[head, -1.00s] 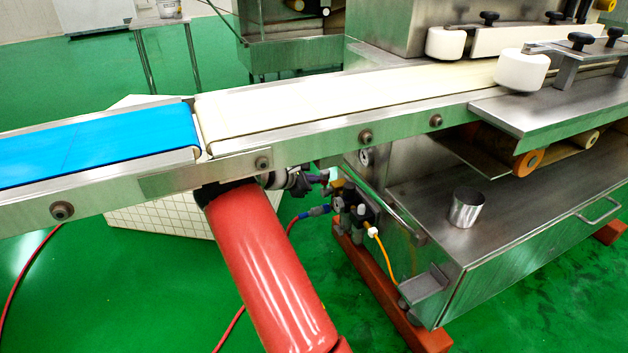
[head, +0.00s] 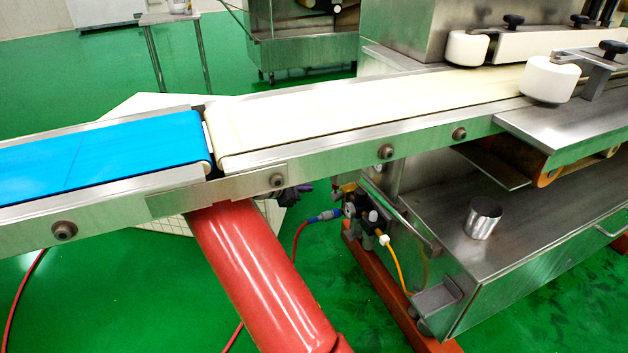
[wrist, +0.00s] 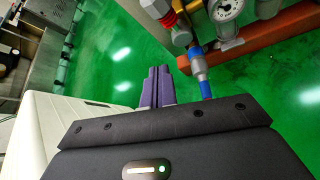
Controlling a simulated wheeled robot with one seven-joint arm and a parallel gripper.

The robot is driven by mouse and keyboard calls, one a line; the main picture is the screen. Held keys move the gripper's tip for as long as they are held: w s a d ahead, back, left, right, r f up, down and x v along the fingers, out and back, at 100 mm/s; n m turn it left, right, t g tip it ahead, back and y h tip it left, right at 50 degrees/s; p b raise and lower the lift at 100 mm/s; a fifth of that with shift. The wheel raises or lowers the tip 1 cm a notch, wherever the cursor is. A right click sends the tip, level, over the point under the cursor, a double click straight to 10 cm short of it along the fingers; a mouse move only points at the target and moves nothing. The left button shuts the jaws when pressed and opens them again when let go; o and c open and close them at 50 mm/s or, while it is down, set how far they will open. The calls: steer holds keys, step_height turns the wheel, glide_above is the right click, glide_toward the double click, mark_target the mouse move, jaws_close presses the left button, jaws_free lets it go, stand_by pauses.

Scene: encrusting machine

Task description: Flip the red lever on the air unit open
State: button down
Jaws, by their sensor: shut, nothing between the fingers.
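The air unit (head: 366,212) is mounted on the side of the machine under the conveyor, with a gauge, a blue fitting and a yellow hose. In the wrist view its gauge (wrist: 227,9) and blue fitting (wrist: 198,66) show at the upper right. A small red part (wrist: 184,63) sits beside the blue fitting; I cannot tell for sure that it is the lever. A red ring (wrist: 168,18) shows higher up. My gripper (wrist: 158,70) is shut and empty, its purple fingers left of the fitting. In the head view my gripper (head: 306,187) is mostly hidden under the conveyor, left of the unit.
The conveyor, with a blue belt (head: 100,148) and a white belt (head: 350,110), runs above my arm. A metal cup (head: 482,218) stands on the machine's lower cabinet. A red hose (head: 297,245) hangs below the unit. Green floor lies open beneath.

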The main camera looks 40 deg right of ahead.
steer(key=shift+s+a, duration=0.3)
steer(key=shift+a, duration=0.55)
steer(key=shift+s+a, duration=0.25)
steer(key=shift+a, duration=0.6)
